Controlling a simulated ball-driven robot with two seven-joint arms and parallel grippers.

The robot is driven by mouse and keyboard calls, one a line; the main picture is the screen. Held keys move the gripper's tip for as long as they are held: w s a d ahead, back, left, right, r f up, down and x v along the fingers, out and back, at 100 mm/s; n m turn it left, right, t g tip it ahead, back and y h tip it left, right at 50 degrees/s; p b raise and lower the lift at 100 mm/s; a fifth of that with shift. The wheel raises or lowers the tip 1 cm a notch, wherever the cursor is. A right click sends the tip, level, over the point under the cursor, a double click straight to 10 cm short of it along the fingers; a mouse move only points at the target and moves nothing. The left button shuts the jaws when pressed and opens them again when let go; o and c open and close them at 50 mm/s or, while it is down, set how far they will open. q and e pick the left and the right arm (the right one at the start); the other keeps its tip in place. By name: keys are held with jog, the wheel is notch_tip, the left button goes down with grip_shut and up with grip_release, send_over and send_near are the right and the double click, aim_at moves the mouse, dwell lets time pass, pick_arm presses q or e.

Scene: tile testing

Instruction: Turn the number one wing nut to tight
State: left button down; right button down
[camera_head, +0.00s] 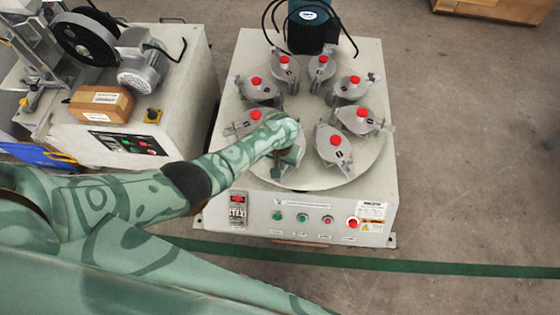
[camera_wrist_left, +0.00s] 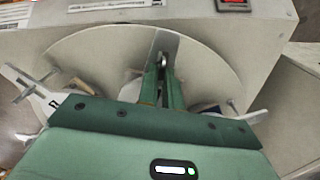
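A round pale turntable (camera_head: 318,178) on a white machine carries a ring of several grey holders with red knobs. One holder (camera_head: 333,147) stands just right of my left gripper, another (camera_head: 246,121) to its left. My left gripper (camera_head: 287,163) is over the front left of the turntable, its fingertips mostly hidden by my arm. In the left wrist view its green fingers (camera_wrist_left: 162,84) are close together at a small metal part (camera_wrist_left: 163,60) on a grey strip. Whether they grip it is unclear. No number one label is readable, so I cannot tell which wing nut is number one.
The machine's front panel (camera_head: 296,220) has several buttons and a red display. A dark motor (camera_head: 309,28) with black cables stands behind the turntable. A second machine with a wooden block (camera_head: 100,104) stands at left.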

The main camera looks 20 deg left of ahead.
pick_arm(q)
jog(key=shift+m, duration=0.3)
jog(key=m+p, duration=0.1)
jog(key=m, duration=0.1)
jog(key=shift+m, duration=0.3)
jog(key=m, duration=0.2)
jog(key=shift+m, duration=0.8)
jog(key=m, duration=0.5)
jog(key=shift+s+f+m+p, duration=0.1)
jog(key=shift+m+p, duration=0.2)
jog(key=shift+p, duration=0.05)
jog(key=m, duration=0.5)
jog(key=shift+a, duration=0.1)
pick_arm(e)
jog(key=shift+s+a+r, duration=0.25)
jog(key=shift+a+r, duration=0.25)
pick_arm(q)
jog(key=shift+m, duration=0.4)
